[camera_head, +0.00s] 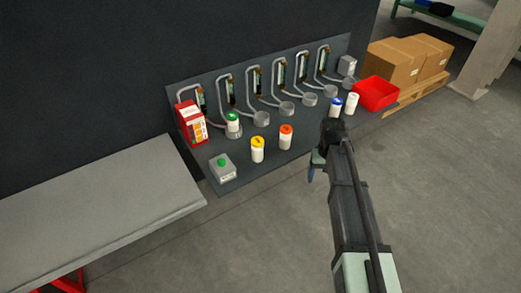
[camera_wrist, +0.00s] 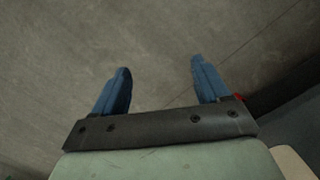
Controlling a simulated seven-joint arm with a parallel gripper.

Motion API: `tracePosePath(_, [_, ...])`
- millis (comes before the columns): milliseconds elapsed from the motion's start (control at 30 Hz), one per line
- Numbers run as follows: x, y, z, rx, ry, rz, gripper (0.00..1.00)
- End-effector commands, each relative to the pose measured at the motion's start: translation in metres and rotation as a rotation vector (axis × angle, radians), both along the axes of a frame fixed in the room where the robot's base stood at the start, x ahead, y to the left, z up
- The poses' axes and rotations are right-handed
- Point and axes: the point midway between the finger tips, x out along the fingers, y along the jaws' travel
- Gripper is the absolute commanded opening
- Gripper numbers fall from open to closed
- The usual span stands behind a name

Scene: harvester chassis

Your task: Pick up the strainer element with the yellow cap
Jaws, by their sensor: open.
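The strainer element with the yellow cap (camera_head: 257,150) is a white cylinder standing upright near the front edge of the grey panel in the head view. My gripper (camera_wrist: 160,78) shows two blue fingers spread apart with nothing between them. In the head view my arm reaches up from the lower right, and its end is to the right of the yellow-capped element, apart from it. Only a little of a blue finger (camera_head: 311,174) shows there. The wrist view shows floor beyond the fingers, and no yellow-capped element.
An orange-capped element (camera_head: 286,137) stands just right of the yellow one. A green-capped one (camera_head: 233,123) sits at a cup on the left. Blue-capped (camera_head: 336,107) and white (camera_head: 351,103) ones stand near a red bin (camera_head: 376,94). A green-button box (camera_head: 222,167) is left of the yellow one.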

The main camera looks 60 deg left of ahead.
Motion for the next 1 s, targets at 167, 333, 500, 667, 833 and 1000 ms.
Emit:
tracePosePath(167, [-0.039,0.068,0.065,0.04,-0.027,0.095,0.75])
tracePosePath(333, [-0.081,0.117,0.125,0.075,-0.045,0.175,0.75])
tracePosePath(500, [-0.124,0.151,0.17,0.098,-0.054,0.243,0.75])
tracePosePath(667, [-0.151,0.169,0.192,0.107,-0.057,0.283,0.75])
tracePosePath(833, [-0.161,0.173,0.194,0.108,-0.057,0.297,0.75])
tracePosePath(1000, [-0.161,0.172,0.168,0.107,-0.056,0.297,0.75])
